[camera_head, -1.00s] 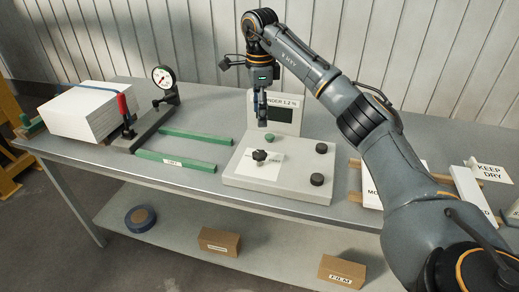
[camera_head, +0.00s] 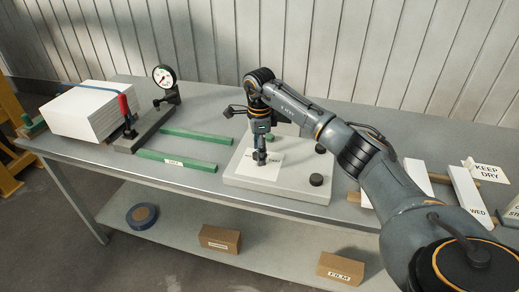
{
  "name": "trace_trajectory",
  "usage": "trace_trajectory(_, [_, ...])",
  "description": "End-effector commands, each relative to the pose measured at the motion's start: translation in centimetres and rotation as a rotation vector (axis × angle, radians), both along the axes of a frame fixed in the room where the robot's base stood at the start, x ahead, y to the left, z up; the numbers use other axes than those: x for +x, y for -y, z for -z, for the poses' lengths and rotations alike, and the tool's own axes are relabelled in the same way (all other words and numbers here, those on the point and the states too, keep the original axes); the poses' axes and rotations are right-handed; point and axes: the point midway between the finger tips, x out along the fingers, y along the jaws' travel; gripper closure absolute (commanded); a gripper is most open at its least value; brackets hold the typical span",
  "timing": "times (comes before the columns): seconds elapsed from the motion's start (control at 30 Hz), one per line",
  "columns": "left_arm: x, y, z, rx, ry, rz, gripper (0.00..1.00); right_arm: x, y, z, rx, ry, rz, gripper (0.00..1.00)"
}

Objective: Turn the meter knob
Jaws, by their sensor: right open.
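The meter is a pale box (camera_head: 290,188) on the table, with a paper label (camera_head: 274,172) on its sloping top. Its dark knob stood at the label's upper edge in the earlier frame and is now mostly hidden behind my right gripper. My right gripper (camera_head: 260,159) points down with its fingertips at the knob's place. It is open; I cannot tell whether the fingers touch the knob. The meter's upright display is mostly hidden behind my right arm. My left gripper is not in view.
Two more dark knobs (camera_head: 316,180) sit on the meter's right side. A green button (camera_head: 269,137) is behind my gripper. Green bars (camera_head: 180,163), a dial gauge (camera_head: 163,77) and a white board stack (camera_head: 85,112) are to the left. Boards and a KEEP DRY sign (camera_head: 485,171) lie right.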

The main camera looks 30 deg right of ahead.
Motion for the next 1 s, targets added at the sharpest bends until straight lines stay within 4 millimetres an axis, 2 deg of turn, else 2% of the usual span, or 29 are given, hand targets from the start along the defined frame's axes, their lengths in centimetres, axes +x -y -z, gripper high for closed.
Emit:
trace_trajectory(0.1, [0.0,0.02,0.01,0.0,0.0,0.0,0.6,0.01,-0.02,0.0,0.0,0.0,0.0,0.38])
trace_trajectory(0.37, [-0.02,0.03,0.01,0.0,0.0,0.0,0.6,0.0,-0.02,-0.01,0.0,0.0,0.0,0.91])
trace_trajectory(0.67, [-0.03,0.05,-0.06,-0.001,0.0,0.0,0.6,0.0,-0.01,-0.04,-0.001,0.0,0.025,0.91])
trace_trajectory(1.0, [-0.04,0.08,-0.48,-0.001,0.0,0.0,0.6,0.01,0.04,-0.1,-0.001,0.0,0.227,0.91])
